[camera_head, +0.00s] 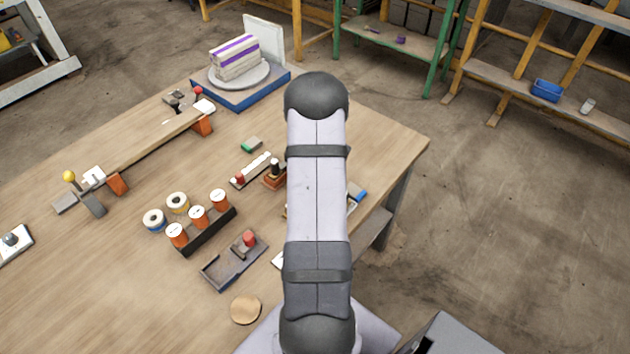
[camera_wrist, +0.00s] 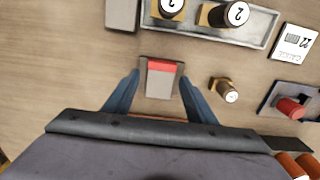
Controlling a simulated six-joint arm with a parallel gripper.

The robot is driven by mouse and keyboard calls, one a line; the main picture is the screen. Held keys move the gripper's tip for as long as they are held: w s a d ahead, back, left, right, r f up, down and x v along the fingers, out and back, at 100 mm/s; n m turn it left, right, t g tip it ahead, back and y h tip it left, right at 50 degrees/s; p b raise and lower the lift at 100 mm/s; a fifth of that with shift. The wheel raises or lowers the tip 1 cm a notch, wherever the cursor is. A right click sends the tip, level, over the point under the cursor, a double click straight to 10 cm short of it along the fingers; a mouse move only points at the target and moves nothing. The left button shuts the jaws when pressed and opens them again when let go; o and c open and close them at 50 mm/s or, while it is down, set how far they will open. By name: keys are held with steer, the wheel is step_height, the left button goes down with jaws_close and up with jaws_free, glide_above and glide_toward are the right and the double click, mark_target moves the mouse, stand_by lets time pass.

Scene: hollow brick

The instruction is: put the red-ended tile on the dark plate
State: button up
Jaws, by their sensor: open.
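The red-ended tile (camera_wrist: 160,82) lies in the middle of the wrist view, grey with a red band at its far end. My gripper (camera_wrist: 159,84) is open, with its blue fingers on either side of the tile. I cannot tell whether they touch it or how far above the table they are. In the head view my arm hides the gripper and the tile. A dark flat base (camera_wrist: 270,96) with a red peg is at the right of the wrist view; it also shows in the head view (camera_head: 222,272). I cannot tell whether it is the dark plate.
A grey tray (camera_wrist: 205,31) with round numbered pieces lies beyond the tile. A small peg on a brown block (camera_wrist: 226,91) stands just right of my gripper, and a white card (camera_wrist: 294,43) farther right.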

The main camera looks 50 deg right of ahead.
step_height(320, 180, up, 12)
steer(key=b, duration=0.3)
steer(key=shift+r, duration=0.2)
stand_by(0.3)
steer(key=w+a, duration=0.3)
steer(key=a, duration=1.6)
steer(key=s+a+f, duration=0.2)
steer(key=s+a, duration=0.3)
steer(key=a, duration=0.3)
steer(key=s+a+f, duration=0.1)
steer(key=s+a, duration=0.5)
steer(key=a, duration=0.3)
steer(key=shift+s+f, duration=0.25)
steer(key=shift+f, duration=0.1)
steer(key=shift+o, duration=0.7)
